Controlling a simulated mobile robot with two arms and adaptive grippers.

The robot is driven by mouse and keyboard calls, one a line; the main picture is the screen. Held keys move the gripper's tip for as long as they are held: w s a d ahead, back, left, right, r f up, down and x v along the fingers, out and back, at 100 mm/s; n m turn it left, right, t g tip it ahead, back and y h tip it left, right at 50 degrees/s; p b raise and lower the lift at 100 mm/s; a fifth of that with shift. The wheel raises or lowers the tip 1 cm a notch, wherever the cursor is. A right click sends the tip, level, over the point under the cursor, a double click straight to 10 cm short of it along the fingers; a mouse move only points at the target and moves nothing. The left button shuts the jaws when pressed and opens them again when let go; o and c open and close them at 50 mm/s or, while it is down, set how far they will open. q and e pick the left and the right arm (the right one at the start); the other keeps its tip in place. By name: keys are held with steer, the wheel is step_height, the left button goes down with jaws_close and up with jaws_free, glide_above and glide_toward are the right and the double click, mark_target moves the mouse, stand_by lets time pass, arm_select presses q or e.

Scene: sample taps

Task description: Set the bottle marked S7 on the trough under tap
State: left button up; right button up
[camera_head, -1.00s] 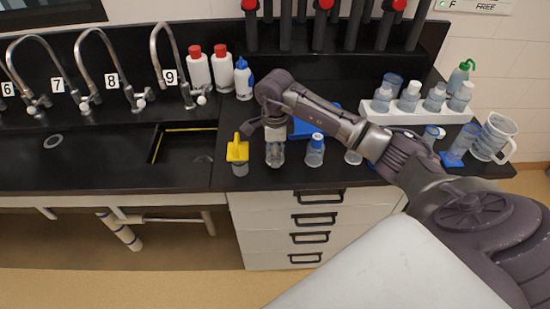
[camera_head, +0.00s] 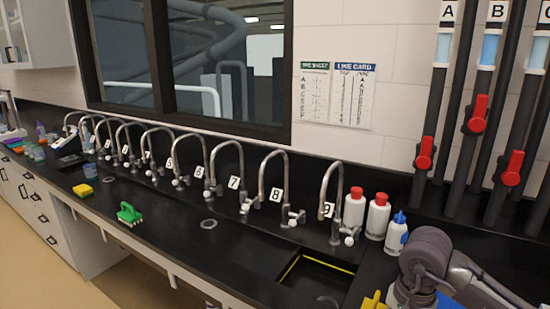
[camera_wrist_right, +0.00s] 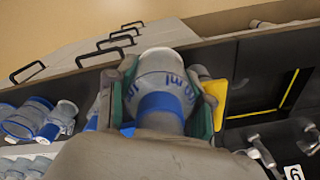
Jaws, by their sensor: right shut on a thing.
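My right gripper (camera_wrist_right: 163,92) is shut around a clear bottle (camera_wrist_right: 162,66) with a blue band and printed volume marks; no S7 mark is readable. In the head view only part of my right arm shows at the lower right; gripper and bottle are out of frame there. A row of curved taps stands along the black trough (camera_head: 165,215). Number plates 7 (camera_head: 234,183), 8 (camera_head: 276,195) and 9 (camera_head: 328,210) are readable near the closest taps. My left gripper is in neither view.
White bottles with red caps (camera_head: 377,217) and a blue-tipped bottle (camera_head: 397,234) stand right of tap 9. A sunken basin with a yellow edge (camera_head: 318,278) lies below it. A green brush (camera_head: 129,213) and a yellow sponge (camera_head: 83,190) lie farther left.

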steer(key=s+a+n, duration=0.5)
steer(key=s+n, duration=0.4)
steer(key=n, duration=0.3)
steer(key=shift+a+f, duration=0.2)
